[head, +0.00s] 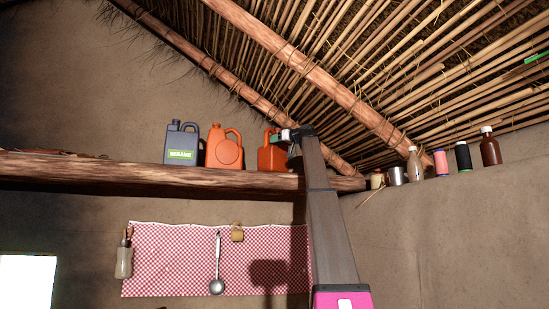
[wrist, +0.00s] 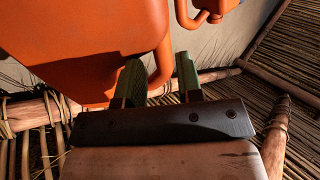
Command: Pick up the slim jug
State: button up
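Three jugs stand on a high wooden shelf in the head view: a dark grey one with a green label (head: 181,145), a rounded orange one (head: 224,150) and a red-orange one (head: 268,158) partly hidden by my arm. The red-orange jug, probably the slim jug, fills the upper left of the wrist view (wrist: 90,35). My gripper (head: 281,138) is beside its upper part. In the wrist view my gripper (wrist: 160,75) is open, with the jug's handle showing between its green fingers. Whether a finger touches it, I cannot tell.
The wooden shelf (head: 110,174) runs along the back wall under sloping roof poles (head: 330,85). Several bottles, a metal mug (head: 396,176) and spools stand on the right ledge. A checked cloth with a hanging ladle (head: 217,270) is below.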

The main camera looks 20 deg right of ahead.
jog(key=x, duration=0.4)
jog(key=shift+w+a, duration=0.25)
jog(key=shift+w, duration=0.05)
jog(key=shift+c, duration=0.3)
grip_shut()
dwell(0.9)
